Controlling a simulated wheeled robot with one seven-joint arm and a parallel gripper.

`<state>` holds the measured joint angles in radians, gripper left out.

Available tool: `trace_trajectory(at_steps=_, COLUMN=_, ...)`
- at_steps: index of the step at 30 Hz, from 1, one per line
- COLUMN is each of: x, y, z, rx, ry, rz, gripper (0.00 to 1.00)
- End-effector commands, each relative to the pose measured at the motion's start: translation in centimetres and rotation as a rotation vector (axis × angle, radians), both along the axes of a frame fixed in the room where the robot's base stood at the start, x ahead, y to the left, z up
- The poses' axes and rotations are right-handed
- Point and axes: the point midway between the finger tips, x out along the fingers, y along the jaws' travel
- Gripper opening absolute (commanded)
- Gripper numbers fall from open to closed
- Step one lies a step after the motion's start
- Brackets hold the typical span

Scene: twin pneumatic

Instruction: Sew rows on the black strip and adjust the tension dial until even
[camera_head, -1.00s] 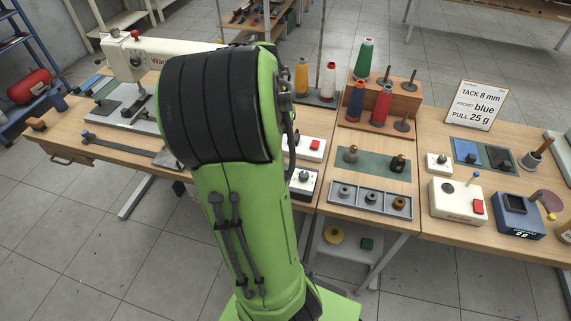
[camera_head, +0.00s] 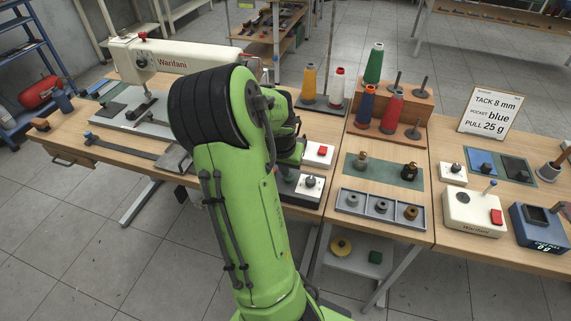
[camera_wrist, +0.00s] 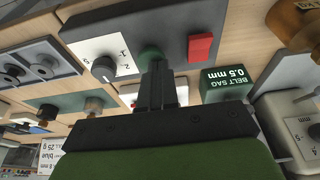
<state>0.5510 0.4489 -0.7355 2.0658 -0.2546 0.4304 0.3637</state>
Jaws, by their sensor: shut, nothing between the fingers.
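The black strip (camera_head: 125,148) lies along the front of the left table, left of my arm, with a blue piece at its left end. The cream sewing machine (camera_head: 185,57) stands behind it. A white panel with a knobbed dial (camera_head: 311,181) sits right of my arm. In the wrist view a panel shows a black dial knob (camera_wrist: 103,68) with numbers, a green button (camera_wrist: 150,56) and a red button (camera_wrist: 200,47). My gripper (camera_wrist: 158,72) is shut and empty, its tips in front of the green button; contact is unclear. In the head view my arm hides it.
Thread cones (camera_head: 391,110) stand on a wooden rack. A grey tray (camera_head: 378,219) with several round parts lies at the front of the middle table. A white box with a red button (camera_head: 320,153) is behind the dial panel. A sign (camera_head: 491,111) stands at right.

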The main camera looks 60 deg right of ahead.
Motion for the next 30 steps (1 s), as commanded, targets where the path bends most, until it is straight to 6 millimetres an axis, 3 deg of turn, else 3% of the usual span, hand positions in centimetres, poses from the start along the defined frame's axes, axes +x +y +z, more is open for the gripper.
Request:
trace_trajectory(at_steps=7, x=0.0, y=0.0, z=-0.2, rx=0.000, ry=0.000, rz=0.000, gripper=0.00)
trace_trajectory(at_steps=14, x=-0.1, y=0.0, z=-2.7, rx=0.003, ry=0.003, rz=-0.002, gripper=0.00)
trace_trajectory(at_steps=30, x=0.0, y=0.4, z=-2.9, rx=0.015, ry=0.007, rz=0.003, gripper=0.00)
